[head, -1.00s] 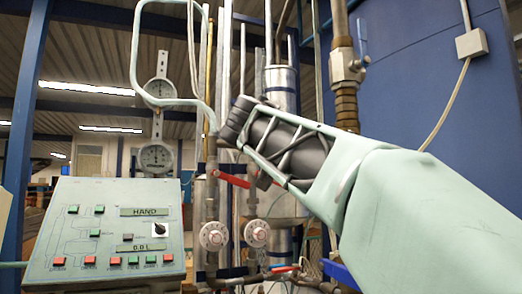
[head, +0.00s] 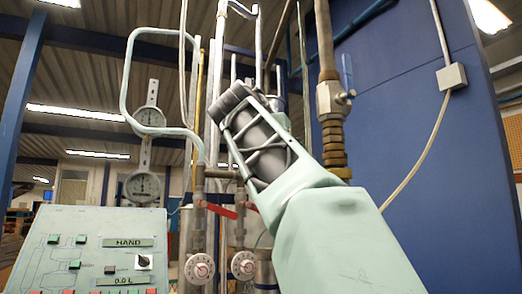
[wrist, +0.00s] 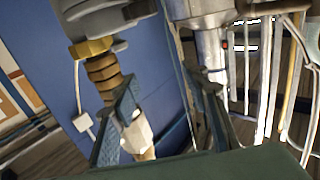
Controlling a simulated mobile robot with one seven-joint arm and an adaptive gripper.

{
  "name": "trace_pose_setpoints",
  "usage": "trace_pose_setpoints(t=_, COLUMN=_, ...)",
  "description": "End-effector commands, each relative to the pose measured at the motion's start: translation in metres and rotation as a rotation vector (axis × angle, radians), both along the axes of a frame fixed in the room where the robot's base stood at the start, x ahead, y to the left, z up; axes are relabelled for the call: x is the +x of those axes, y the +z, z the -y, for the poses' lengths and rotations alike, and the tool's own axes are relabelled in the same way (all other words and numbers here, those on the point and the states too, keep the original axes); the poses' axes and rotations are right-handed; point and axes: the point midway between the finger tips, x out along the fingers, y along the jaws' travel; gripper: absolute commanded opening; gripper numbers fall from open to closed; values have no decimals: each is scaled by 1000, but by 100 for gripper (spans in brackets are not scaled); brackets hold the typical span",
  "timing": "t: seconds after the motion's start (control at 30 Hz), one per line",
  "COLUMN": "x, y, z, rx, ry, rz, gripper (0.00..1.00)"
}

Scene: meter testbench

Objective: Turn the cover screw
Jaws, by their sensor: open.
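I cannot make out the cover screw for certain in either view. In the wrist view my gripper (wrist: 165,108) shows its two dark teal fingers spread apart, with nothing held between them. A grey metal body (wrist: 105,18) with a gold hex nut (wrist: 90,48) and a ribbed brass fitting (wrist: 103,75) stands beyond the left finger, apart from the gripper as far as I can tell. A pale fitting (wrist: 135,135) is partly hidden by that finger. In the head view my arm rises to the upper left, and the fingers cannot be made out there.
A control panel (head: 72,262) stands at the lower left. Two round gauges, an upper one (head: 150,118) and a lower one (head: 142,187), hang above it. Two white dials (head: 199,268) sit low among vertical pipes. A valve (head: 333,98) on a pipe and a blue wall (head: 420,130) lie right.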

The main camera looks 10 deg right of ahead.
Motion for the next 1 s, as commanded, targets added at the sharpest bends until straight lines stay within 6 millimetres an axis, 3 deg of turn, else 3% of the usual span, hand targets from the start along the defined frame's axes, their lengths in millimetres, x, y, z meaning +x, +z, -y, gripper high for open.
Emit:
trace_pose_setpoints(t=0.4, x=1, y=20, z=1, rx=2, ry=-9, rz=3, gripper=42)
trace_pose_setpoints(t=1.0, x=0, y=26, z=0, rx=-1, ry=2, rz=0, gripper=42)
